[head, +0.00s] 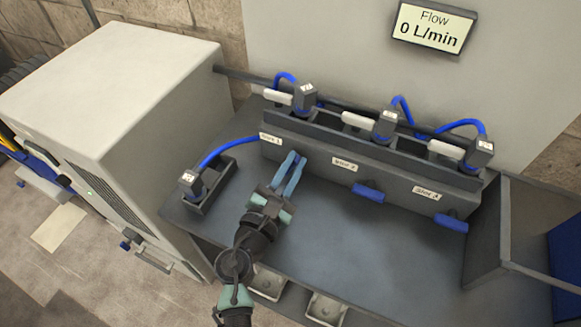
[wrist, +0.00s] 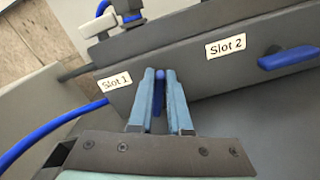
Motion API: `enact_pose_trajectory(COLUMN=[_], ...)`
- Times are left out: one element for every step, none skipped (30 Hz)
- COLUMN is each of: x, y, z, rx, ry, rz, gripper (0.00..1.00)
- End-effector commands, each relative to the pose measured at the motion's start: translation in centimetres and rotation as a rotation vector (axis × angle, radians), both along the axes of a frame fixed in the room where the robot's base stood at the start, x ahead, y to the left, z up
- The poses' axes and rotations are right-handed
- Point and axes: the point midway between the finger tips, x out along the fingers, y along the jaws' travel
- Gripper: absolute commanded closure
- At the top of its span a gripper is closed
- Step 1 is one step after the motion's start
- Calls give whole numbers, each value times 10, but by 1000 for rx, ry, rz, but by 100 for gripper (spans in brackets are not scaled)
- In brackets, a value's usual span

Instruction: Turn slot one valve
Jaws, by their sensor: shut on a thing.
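The slot one valve handle (wrist: 159,88) is a blue lever on the front of the dark grey rack, below and to the right of the "Slot 1" label (wrist: 115,81). My gripper (wrist: 160,76) reaches it from the front, with a blue-grey finger on each side, and is shut on it. In the wrist view the handle stands about in line with the fingers; its lower part is partly hidden between them. In the head view my gripper (head: 293,158) is at the rack's left end, and its fingers hide the handle.
Blue handles for slot two (head: 368,192) and slot three (head: 451,223) lie sideways to the right. A Flow display (head: 433,26) reads 0 L/min. A small holder (head: 218,190) with a hosed connector (head: 191,181) stands left of my gripper. The bench (head: 330,240) is clear in front.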

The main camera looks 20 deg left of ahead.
Motion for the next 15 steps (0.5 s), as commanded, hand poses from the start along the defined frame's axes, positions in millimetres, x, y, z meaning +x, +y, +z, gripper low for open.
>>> enact_pose_trajectory(x=[0, 0, 0, 0, -1, -1, -1, -1, -1, -1, -1, -1, -1, -1, -1], y=[-2, -3, -3, -4, -4, -5, -5, -6, -7, -7, -8, -8, -9, -9, -10], z=[-5, -6, -6, -6, -7, -8, -8, -9, -9, -10, -10, -11, -12, -12, -13], rx=[47, 76, 113, 142, 171, 208, 238, 265, 304, 332, 361, 399, 427, 456, 494], ry=[-1, -2, -4, -4, -6, -7, -8, -9, -10, -11, -13, -13, -14, -16, -17], rz=[-1, -1, -1, -1, 0, 0, 0, 0, 0, 0, 1, 0, 0, 0, 0], gripper=[100, 100, 100, 100, 100, 100, 100, 100, 100, 100, 100, 100, 100, 100, 100])
